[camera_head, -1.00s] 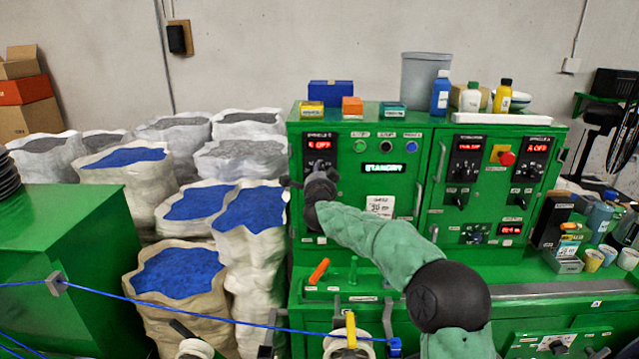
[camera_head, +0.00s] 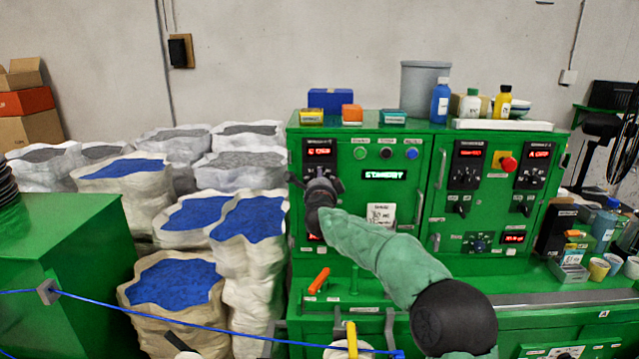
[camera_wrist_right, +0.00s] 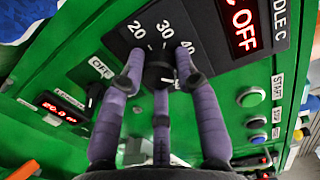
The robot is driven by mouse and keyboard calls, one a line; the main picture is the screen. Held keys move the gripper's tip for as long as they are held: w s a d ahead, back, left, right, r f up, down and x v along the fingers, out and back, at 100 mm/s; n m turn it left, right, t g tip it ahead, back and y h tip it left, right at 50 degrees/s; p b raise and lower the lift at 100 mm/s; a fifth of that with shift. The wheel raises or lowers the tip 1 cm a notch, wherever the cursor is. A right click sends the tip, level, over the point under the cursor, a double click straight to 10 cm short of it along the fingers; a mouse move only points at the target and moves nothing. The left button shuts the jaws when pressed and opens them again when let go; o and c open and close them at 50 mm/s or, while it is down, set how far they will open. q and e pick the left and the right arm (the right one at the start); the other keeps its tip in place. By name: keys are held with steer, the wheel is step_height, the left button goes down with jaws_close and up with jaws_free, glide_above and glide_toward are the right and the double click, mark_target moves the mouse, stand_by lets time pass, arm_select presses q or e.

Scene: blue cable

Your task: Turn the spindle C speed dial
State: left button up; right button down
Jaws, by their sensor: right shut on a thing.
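The spindle C speed dial is a black knob (camera_wrist_right: 160,70) on a black plate marked 20, 30 and 40, seen in the right wrist view. A red display (camera_wrist_right: 243,25) beside it reads C OFF. My right gripper (camera_wrist_right: 158,72) has its purple fingers closed around the knob. In the head view my right gripper (camera_head: 320,190) is at the left edge of the green cabinet (camera_head: 400,235), just below the spindle C display (camera_head: 319,150), and hides the dial. My left gripper is not in view.
START (camera_wrist_right: 250,97) and other round buttons sit beside the dial plate. A small OFF knob (camera_wrist_right: 95,95) is below left. Sacks of blue and grey granules (camera_head: 248,222) stand left of the cabinet. A blue cable (camera_head: 200,320) runs across the front.

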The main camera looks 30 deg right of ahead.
steer(key=c, duration=0.9)
jaws_free()
steer(key=v, duration=1.2)
steer(key=shift+f, duration=0.1)
